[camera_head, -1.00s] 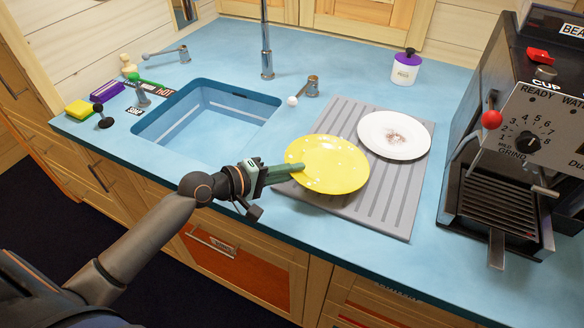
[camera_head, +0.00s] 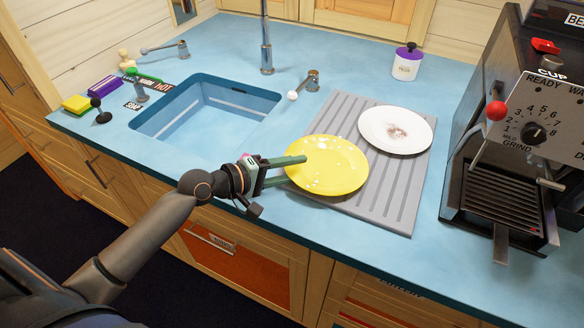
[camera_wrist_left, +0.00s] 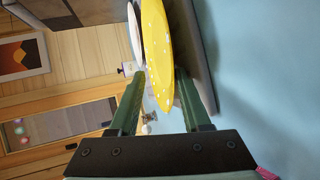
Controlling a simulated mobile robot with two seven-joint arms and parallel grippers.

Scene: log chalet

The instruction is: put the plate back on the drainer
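The yellow speckled plate (camera_head: 328,166) lies on the left part of the grey ribbed drainer (camera_head: 372,214), its left rim overhanging the drainer's edge. A white plate (camera_head: 396,130) with a brownish patch in its middle lies at the drainer's back right. My left gripper (camera_head: 296,168) is at the yellow plate's left rim, fingers apart. One green finger passes over the rim; the other's tip is hidden at or under it. In the left wrist view, the yellow plate (camera_wrist_left: 158,50) stands between the two fingers, with a gap on the right. My right gripper is out of view.
A sink (camera_head: 208,110) and a tap (camera_head: 266,45) are left of the drainer. A coffee machine (camera_head: 525,130) stands close on the right. A white jar (camera_head: 407,64) with a purple lid is behind.

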